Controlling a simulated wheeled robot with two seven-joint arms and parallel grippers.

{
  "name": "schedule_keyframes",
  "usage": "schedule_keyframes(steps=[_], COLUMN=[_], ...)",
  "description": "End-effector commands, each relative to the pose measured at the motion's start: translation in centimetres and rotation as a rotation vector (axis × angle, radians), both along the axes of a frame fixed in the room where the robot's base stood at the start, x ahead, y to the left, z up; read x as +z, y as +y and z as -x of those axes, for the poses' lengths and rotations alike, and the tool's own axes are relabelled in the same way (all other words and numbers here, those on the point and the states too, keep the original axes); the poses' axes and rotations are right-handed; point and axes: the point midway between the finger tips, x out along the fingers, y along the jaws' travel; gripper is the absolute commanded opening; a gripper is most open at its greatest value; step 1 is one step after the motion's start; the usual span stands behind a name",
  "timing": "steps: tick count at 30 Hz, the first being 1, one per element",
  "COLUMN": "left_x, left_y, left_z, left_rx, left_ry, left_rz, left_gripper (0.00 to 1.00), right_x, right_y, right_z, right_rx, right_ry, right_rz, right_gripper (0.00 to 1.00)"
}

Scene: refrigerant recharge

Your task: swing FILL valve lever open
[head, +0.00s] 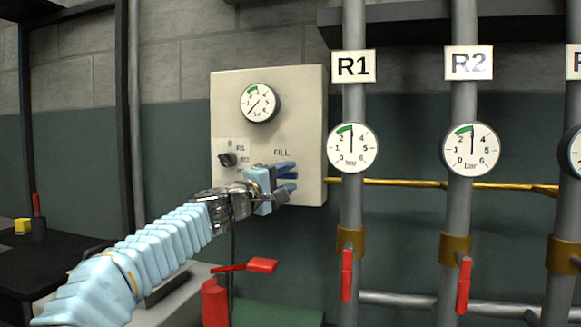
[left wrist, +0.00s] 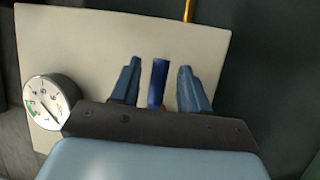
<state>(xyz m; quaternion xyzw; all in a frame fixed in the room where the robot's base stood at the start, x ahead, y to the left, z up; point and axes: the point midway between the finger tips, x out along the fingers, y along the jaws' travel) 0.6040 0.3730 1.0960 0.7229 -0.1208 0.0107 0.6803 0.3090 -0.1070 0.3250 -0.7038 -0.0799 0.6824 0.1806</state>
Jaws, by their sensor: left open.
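The pale panel (head: 300,110) on the wall carries a round gauge (head: 259,103), a dark selector knob (head: 228,159) and the label FILL. My left gripper (head: 287,178) is at the panel just below the FILL label, with its blue fingers spread and pointing right. In the left wrist view a blue FILL valve lever (left wrist: 157,84) stands between the two open fingers, with a visible gap on each side. In the head view the fingers mostly hide the lever. My right gripper is in neither view.
Right of the panel, vertical grey pipes marked R1 (head: 353,66) and R2 (head: 468,63) carry gauges and red levers (head: 347,275). A yellow pipe (head: 400,182) runs right from the panel. A red lever (head: 262,265) sits below my arm. A dark table (head: 14,271) stands left.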

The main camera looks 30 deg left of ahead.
Motion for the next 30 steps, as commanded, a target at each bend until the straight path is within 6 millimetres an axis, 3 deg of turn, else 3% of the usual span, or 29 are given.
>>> schedule_keyframes(steps=[4, 14, 23, 30], left_x=[0.4, 0.3, 0.3, 0.3], left_y=[-0.2, -0.3, -0.3, -0.3], left_z=[-1.5, -1.8, -1.8, -1.8], left_rx=[0.0, 0.0, 0.0, 0.0], left_ry=[0.001, 0.0, 0.0, 0.0], left_rz=[0.001, -0.001, -0.001, 0.0], left_gripper=[0.45, 0.45, 0.01, 0.0], right_x=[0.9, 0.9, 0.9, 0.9], right_y=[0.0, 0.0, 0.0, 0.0], right_z=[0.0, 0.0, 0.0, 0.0], right_rx=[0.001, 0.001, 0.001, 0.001], right_ry=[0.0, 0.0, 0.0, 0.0], right_rz=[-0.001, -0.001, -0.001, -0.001], right_gripper=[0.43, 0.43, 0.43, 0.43])
